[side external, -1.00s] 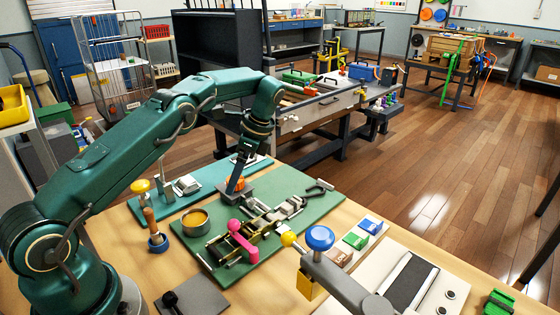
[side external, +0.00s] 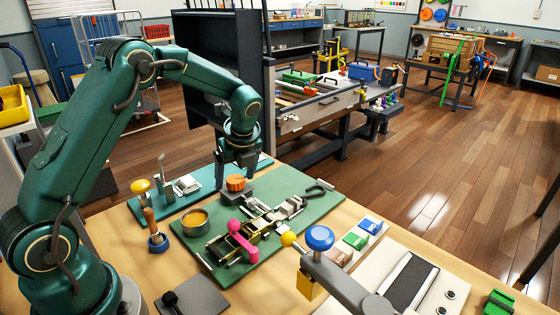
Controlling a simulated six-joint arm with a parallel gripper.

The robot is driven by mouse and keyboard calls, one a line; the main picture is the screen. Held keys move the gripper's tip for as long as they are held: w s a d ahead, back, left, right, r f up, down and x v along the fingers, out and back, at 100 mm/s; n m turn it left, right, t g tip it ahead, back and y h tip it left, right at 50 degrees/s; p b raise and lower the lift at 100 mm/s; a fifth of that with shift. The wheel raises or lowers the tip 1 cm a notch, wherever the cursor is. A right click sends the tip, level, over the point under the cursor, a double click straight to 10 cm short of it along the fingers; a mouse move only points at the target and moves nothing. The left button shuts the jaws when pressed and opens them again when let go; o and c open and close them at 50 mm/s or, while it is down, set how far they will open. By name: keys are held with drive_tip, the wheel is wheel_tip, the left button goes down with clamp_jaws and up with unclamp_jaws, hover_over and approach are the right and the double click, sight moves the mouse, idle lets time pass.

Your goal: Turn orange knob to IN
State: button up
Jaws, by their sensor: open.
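The orange knob (side external: 235,183) is a ridged disc on a dark block (side external: 236,196), near the back left part of the green mat (side external: 292,181). It shows clearly in the side external view. My gripper (side external: 236,170) hangs just above and behind the knob, pointing down, with its fingers apart. It holds nothing that I can see. From this view I cannot tell whether the fingertips touch the knob. No IN label or pointer on the knob can be read.
Metal clamps (side external: 284,208) and a pink-handled latch (side external: 241,240) lie right and front of the knob. A brass-coloured cup (side external: 195,221) and a wooden-handled tool (side external: 152,226) stand left. A teal strip (side external: 188,203) with an upright lever (side external: 165,175) lies behind. A blue-topped knob (side external: 320,238) stands in front.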

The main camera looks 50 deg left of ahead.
drive_tip(key=shift+s+m, duration=0.1)
drive_tip(key=shift+m, duration=0.6)
drive_tip(key=shift+r+m+t, duration=0.2)
drive_tip(key=shift+m+t, duration=0.2)
drive_tip(key=s+d+r+n+t, duration=0.1)
drive_tip(key=s+d+r, duration=0.15)
drive_tip(key=r, duration=0.45)
drive_tip(key=s+d+r+n+t, duration=0.1)
drive_tip(key=s+d+r+t, duration=0.1)
drive_tip(key=d+r, duration=0.3)
drive_tip(key=s+d+f+n+h, duration=0.1)
drive_tip(key=s+d+n+h, duration=0.3)
drive_tip(key=s+n, duration=1)
drive_tip(key=shift+s+d+f+n+t, duration=0.15)
drive_tip(key=shift+s+d+n+t, duration=0.2)
drive_tip(key=shift+d+n, duration=1.65)
drive_tip(key=shift+w+a, duration=0.1)
drive_tip(key=shift+a, duration=0.3)
